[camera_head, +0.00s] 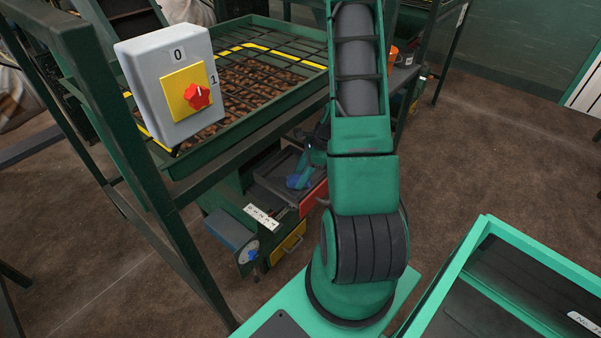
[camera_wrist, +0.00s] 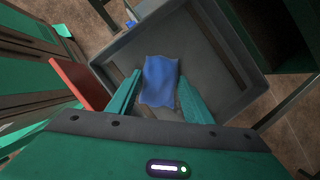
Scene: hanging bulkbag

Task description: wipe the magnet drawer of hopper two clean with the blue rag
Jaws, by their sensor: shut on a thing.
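The blue rag (camera_wrist: 160,85) is between the two fingers of my gripper (camera_wrist: 160,77), which is shut on it. In the wrist view the rag hangs crumpled over the inside of an open grey drawer (camera_wrist: 258,84) with a red front (camera_wrist: 80,82). I cannot tell whether it touches the drawer floor. Darker brownish strips show along the floor; whether they are dirt is unclear. In the head view the drawer with its red front (camera_head: 313,198) is pulled out below the hopper, and the rag (camera_head: 298,181) shows in it. My arm hides part of the drawer.
Above the drawer is a green hopper (camera_head: 180,170) with a grate over brown lumps. A grey switch box (camera_head: 150,65) with a red knob is on its frame. Below are a yellow-fronted drawer (camera_head: 288,243) and a white label (camera_head: 262,216). Brown floor (camera_head: 480,150) is clear at right.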

